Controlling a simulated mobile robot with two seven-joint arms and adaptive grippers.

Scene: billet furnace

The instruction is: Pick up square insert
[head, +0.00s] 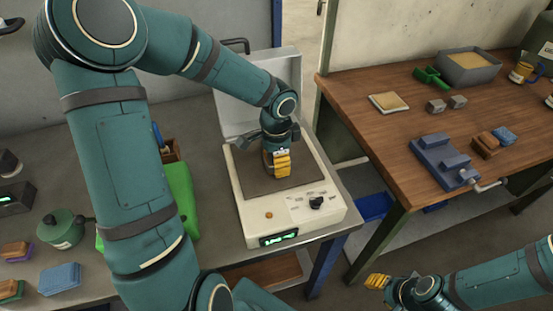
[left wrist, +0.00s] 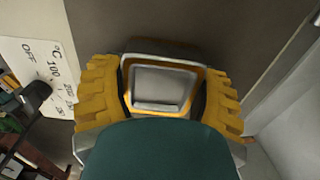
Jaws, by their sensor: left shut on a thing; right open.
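My left gripper (head: 279,166) reaches down over the dark plate of a cream heating box (head: 249,220). In the left wrist view its yellow ribbed fingers (left wrist: 161,92) are shut on a grey square piece with a raised rim, which looks like the square insert (left wrist: 163,88). The piece sits between the fingers, over the dark plate. In the head view the fingers mostly hide it, and I cannot tell whether it touches the plate. My right gripper (head: 377,282) is open and empty at the lower right, apart from the tables.
The box's pale lid (head: 258,97) stands open behind the plate. A knob (head: 316,203) is on its front. A wooden bench (head: 385,140) at the right holds a blue-grey vise (head: 440,160), a sand tray (head: 468,68) and small blocks. A green pot (head: 62,230) stands at the left.

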